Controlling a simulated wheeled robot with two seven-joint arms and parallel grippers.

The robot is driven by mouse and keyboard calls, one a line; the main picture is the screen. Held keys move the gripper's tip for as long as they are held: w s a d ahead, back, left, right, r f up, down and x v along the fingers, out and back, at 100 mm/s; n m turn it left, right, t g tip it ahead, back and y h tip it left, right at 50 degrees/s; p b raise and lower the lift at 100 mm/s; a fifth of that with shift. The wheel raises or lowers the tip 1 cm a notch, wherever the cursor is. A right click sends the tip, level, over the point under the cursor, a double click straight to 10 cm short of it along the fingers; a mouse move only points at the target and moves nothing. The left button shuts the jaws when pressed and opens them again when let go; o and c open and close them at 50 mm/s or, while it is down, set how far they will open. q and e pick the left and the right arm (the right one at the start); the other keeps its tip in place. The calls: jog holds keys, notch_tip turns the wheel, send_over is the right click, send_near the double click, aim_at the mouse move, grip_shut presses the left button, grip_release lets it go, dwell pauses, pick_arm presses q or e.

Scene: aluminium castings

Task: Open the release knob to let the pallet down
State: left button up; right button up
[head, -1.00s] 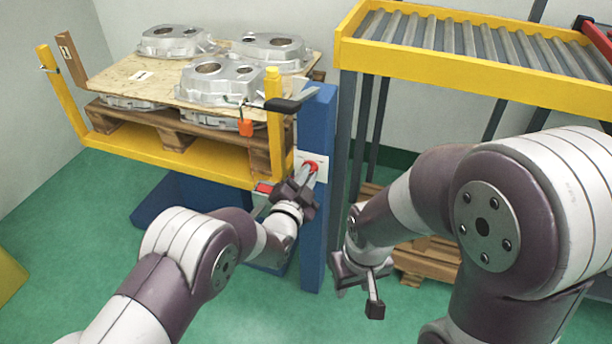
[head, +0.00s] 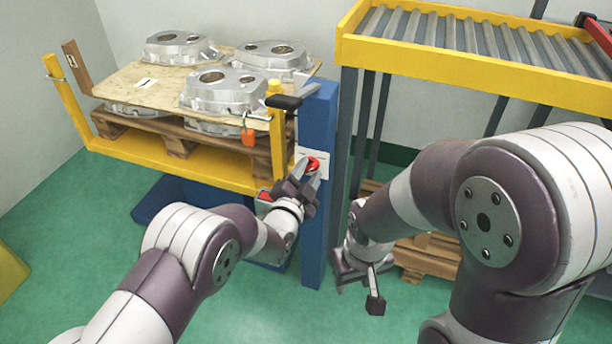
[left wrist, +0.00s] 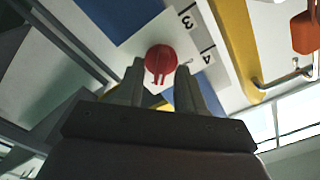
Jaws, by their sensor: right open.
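The red release knob (head: 313,164) sits on a white plate on the blue post (head: 317,125). My left gripper (head: 306,172) is open right at the knob, just below it. In the left wrist view the red knob (left wrist: 160,61) shows just beyond and between the parted fingertips (left wrist: 160,65); I cannot tell whether they touch it. The wooden pallet (head: 178,146), with a board and several aluminium castings (head: 222,92), rests on the yellow lift frame (head: 160,155). My right gripper (head: 357,290) is open and empty, low in front of the roller stand.
A yellow roller conveyor (head: 470,65) stands at the right, with a wooden pallet (head: 425,262) beneath it. An orange tag (head: 248,137) and a black lever (head: 284,102) are near the lift's front post.

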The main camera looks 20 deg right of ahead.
pick_arm(q)
jog(key=shift+s+a+r, duration=0.1)
jog(key=shift+s+a, duration=0.1)
jog(key=shift+s, duration=0.1)
jog(key=p+v, duration=0.4)
jog(key=v, duration=0.8)
jog(key=shift+w, duration=0.1)
